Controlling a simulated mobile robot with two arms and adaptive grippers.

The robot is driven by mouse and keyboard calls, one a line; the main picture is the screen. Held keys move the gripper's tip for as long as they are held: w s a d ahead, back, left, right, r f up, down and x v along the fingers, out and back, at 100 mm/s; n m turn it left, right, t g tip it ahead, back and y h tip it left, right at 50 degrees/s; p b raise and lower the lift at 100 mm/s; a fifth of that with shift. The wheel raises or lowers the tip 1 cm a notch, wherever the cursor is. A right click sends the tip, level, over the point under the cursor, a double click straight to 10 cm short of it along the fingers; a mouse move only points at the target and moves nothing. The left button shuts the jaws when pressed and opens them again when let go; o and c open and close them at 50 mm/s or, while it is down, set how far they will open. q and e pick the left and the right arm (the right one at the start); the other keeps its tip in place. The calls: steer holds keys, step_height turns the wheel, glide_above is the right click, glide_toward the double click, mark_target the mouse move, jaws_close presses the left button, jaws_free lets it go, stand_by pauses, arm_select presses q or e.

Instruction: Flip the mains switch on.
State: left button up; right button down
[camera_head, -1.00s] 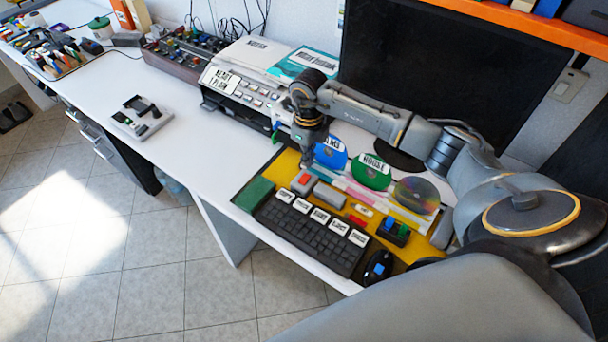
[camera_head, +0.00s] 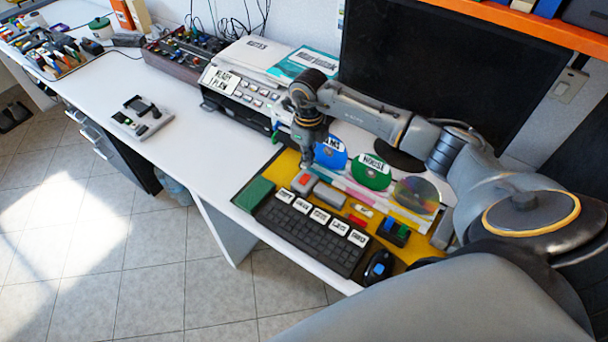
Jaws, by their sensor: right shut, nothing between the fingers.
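A small grey box with a red top (camera_head: 304,181) lies on the yellow mat (camera_head: 284,164), behind the keyboard; it may be the mains switch, but its on or off position is too small to tell. A pale wall switch plate (camera_head: 567,88) is also in view on the wall at the right. My right gripper (camera_head: 307,162) points down just behind the red-topped box, its fingers shut and empty. I cannot tell whether the fingertips touch the box. My left gripper is out of view.
A black keyboard (camera_head: 311,235) with labelled cards, a green block (camera_head: 255,194), a grey block (camera_head: 329,196) and a mouse (camera_head: 378,266) crowd the mat. Labelled discs, including a green one (camera_head: 371,172), lie behind. A printer (camera_head: 238,94) stands left of my arm.

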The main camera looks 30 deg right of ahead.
mark_target(308, 174)
steer(key=shift+f+b, duration=1.8)
steer(key=shift+f, duration=0.45)
stand_by(0.3)
steer(key=shift+r, duration=0.1)
steer(key=shift+r+p, duration=2.4)
steer(key=shift+r, duration=1.05)
